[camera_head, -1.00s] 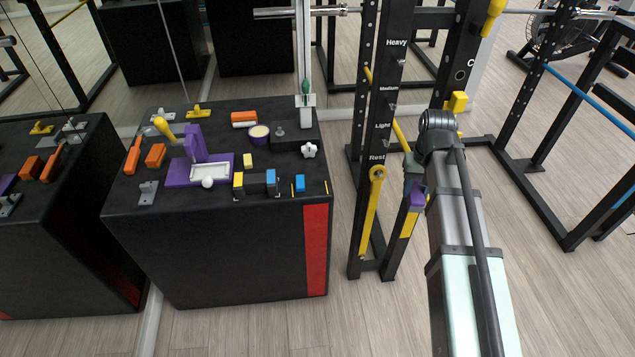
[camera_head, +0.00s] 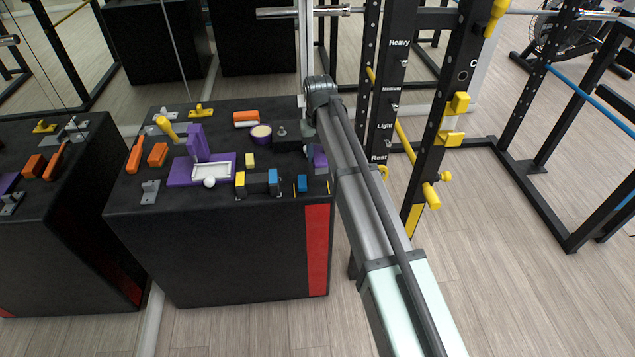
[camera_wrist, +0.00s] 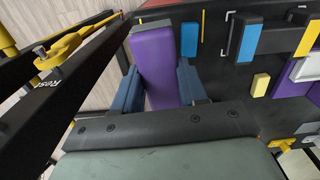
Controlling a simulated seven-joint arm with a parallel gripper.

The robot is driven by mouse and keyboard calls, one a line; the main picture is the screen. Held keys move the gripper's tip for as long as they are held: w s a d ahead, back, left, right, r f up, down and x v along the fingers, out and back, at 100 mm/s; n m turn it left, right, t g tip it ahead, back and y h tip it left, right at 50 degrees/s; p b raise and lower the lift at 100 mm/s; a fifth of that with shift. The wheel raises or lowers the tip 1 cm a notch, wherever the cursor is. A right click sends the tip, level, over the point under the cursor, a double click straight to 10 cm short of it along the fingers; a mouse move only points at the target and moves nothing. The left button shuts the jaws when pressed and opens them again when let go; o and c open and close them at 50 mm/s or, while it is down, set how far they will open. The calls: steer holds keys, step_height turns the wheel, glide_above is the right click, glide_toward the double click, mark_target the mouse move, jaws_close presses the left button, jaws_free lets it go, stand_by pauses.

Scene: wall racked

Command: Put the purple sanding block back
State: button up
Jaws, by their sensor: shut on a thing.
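The purple sanding block (camera_wrist: 155,60) is held between the two blue-grey fingers of my gripper (camera_wrist: 158,84) in the wrist view, one finger on each side. In the head view, a bit of the purple block (camera_head: 320,157) shows at the right end of the black bench top (camera_head: 225,210), just beyond my arm. My arm hides most of the gripper there. In the wrist view, a small blue block (camera_wrist: 189,40) with a thin yellow line beside it is close to the purple block's right side. I cannot tell whether the purple block touches the bench.
A black rack post (camera_head: 388,90) labelled Heavy to Rest stands right of the bench. The wall left is mirrored.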

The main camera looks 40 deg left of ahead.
steer(key=shift+w+a+r, duration=0.1)
steer(key=shift+w+a, duration=0.4)
steer(key=shift+a, duration=0.15)
steer(key=shift+m, duration=0.6)
steer(key=shift+f, duration=4.8)
steer(key=shift+f, duration=0.25)
steer(key=o, duration=1)
